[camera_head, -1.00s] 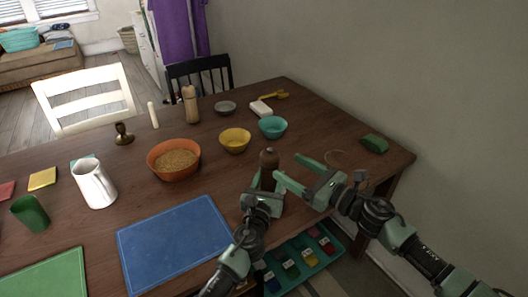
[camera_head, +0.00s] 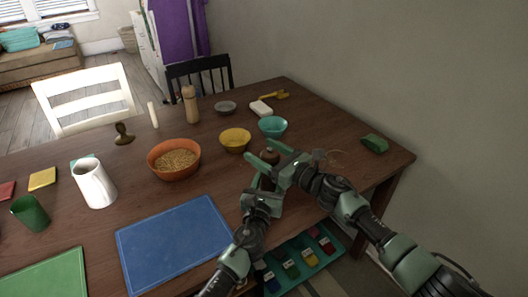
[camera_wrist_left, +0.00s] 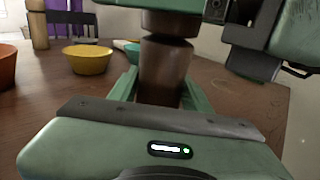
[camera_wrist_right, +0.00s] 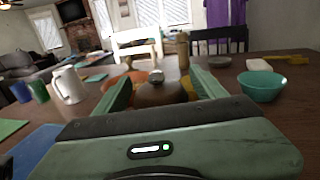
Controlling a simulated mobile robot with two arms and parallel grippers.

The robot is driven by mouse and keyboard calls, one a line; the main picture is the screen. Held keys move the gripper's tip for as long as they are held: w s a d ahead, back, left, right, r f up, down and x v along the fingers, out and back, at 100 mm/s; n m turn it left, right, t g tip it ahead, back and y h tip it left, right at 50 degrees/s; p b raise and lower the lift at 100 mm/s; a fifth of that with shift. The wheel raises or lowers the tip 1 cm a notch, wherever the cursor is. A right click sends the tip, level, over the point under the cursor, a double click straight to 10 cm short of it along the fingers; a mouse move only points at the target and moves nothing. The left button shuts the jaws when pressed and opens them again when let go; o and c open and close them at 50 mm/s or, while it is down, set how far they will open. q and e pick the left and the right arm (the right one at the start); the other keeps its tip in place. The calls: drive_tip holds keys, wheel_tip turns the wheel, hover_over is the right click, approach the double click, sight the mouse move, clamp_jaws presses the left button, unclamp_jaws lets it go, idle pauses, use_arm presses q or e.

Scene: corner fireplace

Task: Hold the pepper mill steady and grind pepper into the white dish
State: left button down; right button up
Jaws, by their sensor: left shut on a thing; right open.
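The brown pepper mill (camera_head: 269,156) stands upright near the table's front edge; it also shows in the left wrist view (camera_wrist_left: 166,72). My left gripper (camera_head: 263,184) is shut around its lower body. My right gripper (camera_head: 261,151) is open, with its fingers on either side of the mill's rounded top (camera_wrist_right: 162,94). I cannot tell whether they touch it. The mill's base is hidden by my arms. I cannot clearly identify the white dish: a shallow greyish dish (camera_head: 225,107) and a white block-like item (camera_head: 261,108) lie at the back.
A teal bowl (camera_head: 272,127), a yellow bowl (camera_head: 235,140) and an orange bowl of grain (camera_head: 174,160) stand behind the mill. A white pitcher (camera_head: 94,184) and blue board (camera_head: 174,245) are at left. A green item (camera_head: 374,143) lies right; the table around it is clear.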

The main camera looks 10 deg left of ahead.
drive_tip(key=c, duration=1.4)
drive_tip(key=shift+f+m+t, duration=0.1)
drive_tip(key=shift+m+t, duration=0.2)
drive_tip(key=shift+t, duration=0.1)
drive_tip(key=m+t+h, duration=0.1)
drive_tip(key=t+h, duration=0.1)
drive_tip(key=m+t+h, duration=0.2)
drive_tip(key=shift+w+d, duration=0.15)
drive_tip(key=shift+w, duration=0.05)
drive_tip(key=shift+w+d+m+t+h, duration=0.1)
drive_tip(key=shift+d+m+t+h, duration=0.1)
drive_tip(key=shift+m+t+h, duration=0.6)
drive_tip(key=shift+w+d+m+t+h, duration=0.15)
drive_tip(key=shift+m+t+h, duration=0.2)
drive_tip(key=shift+m+h, duration=0.95)
drive_tip(key=shift+w+d+m+t+h, duration=0.15)
drive_tip(key=shift+m+t+h, duration=0.45)
drive_tip(key=shift+h, duration=0.8)
drive_tip(key=shift+s+d, duration=0.1)
drive_tip(key=o, duration=1.4)
